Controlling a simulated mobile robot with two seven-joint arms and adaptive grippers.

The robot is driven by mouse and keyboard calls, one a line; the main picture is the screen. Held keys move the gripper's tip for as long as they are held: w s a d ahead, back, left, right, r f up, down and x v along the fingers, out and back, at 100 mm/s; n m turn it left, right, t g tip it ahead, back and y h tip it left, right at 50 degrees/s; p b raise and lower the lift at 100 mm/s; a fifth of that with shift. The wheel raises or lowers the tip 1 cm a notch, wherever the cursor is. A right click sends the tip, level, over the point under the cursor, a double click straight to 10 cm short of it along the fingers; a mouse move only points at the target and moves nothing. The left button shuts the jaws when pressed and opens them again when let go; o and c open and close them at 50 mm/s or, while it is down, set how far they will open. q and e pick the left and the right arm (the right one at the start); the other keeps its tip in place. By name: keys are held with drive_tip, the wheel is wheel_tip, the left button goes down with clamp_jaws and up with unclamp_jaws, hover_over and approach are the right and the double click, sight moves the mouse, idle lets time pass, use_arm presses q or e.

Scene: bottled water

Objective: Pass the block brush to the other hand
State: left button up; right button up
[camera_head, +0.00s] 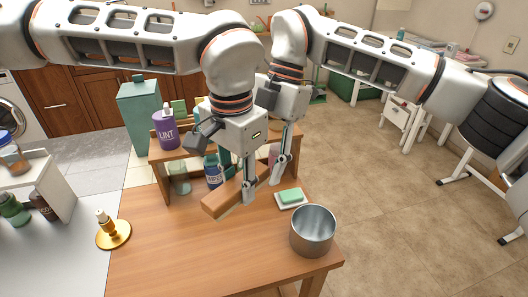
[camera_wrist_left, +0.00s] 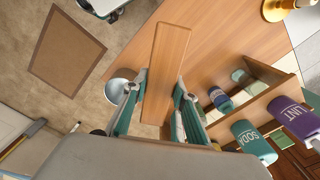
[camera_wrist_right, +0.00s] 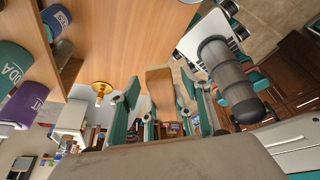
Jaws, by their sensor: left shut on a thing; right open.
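The block brush (camera_head: 232,197) is a long wooden block held just above the wooden table. My left gripper (camera_head: 246,194) is shut on it; in the left wrist view the brush (camera_wrist_left: 168,70) rises between the left fingers (camera_wrist_left: 161,88). My right gripper (camera_head: 279,172) is open at the far right end of the brush, close beside my left gripper. In the right wrist view the brush end (camera_wrist_right: 160,88) shows between the right fingers (camera_wrist_right: 158,88); I cannot tell whether they touch it.
A metal pot (camera_head: 312,232) and a green soap on a dish (camera_head: 290,197) stand at the table's right. A gold dispenser (camera_head: 112,234) stands at left. A shelf rack behind holds a purple bottle (camera_head: 168,133) and other bottles. The table front (camera_head: 205,262) is clear.

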drive_tip(key=c, duration=1.2)
use_arm(q)
drive_tip(key=o, duration=1.3)
